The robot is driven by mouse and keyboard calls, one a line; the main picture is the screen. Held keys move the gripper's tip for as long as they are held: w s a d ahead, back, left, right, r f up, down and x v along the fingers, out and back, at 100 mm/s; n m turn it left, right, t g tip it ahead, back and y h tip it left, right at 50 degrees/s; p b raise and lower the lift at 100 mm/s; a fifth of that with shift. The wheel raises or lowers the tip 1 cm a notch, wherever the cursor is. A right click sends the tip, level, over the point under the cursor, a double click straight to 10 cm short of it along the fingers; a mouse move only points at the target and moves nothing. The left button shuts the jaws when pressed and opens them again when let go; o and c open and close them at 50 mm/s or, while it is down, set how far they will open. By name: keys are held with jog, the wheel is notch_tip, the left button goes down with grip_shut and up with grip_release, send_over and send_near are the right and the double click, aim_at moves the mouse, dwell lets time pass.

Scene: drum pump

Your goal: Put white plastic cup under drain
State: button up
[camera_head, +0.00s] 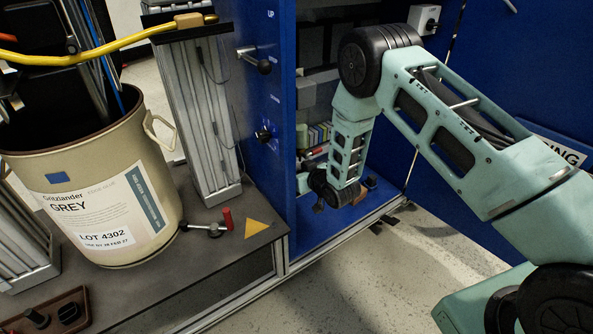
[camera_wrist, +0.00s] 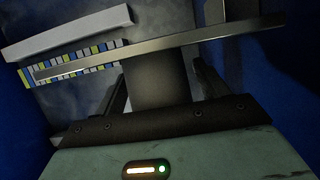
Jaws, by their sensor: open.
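No white plastic cup can be made out in either view. In the head view a valve with a red handle (camera_head: 226,219) sticks out low on the right side of the beige drum (camera_head: 100,190); it may be the drain. My arm reaches down into the open blue cabinet (camera_head: 265,120). My gripper (camera_head: 323,200) is at the cabinet's lower part, partly hidden behind my wrist. In the wrist view my gripper (camera_wrist: 162,88) shows two dark fingers spread apart.
A metal bar (camera_wrist: 150,50) and a row of coloured blocks (camera_wrist: 75,62) cross in front of my gripper. The cabinet's blue side wall stands between it and the drum. A yellow hose (camera_head: 110,45) passes above the drum.

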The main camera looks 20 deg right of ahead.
jog(key=shift+r, duration=0.1)
jog(key=shift+s+r, duration=0.15)
jog(key=p+v, duration=0.3)
jog(key=v, duration=0.8)
jog(key=shift+s, duration=0.3)
jog(key=shift+d+r, duration=0.1)
jog(key=shift+d, duration=0.05)
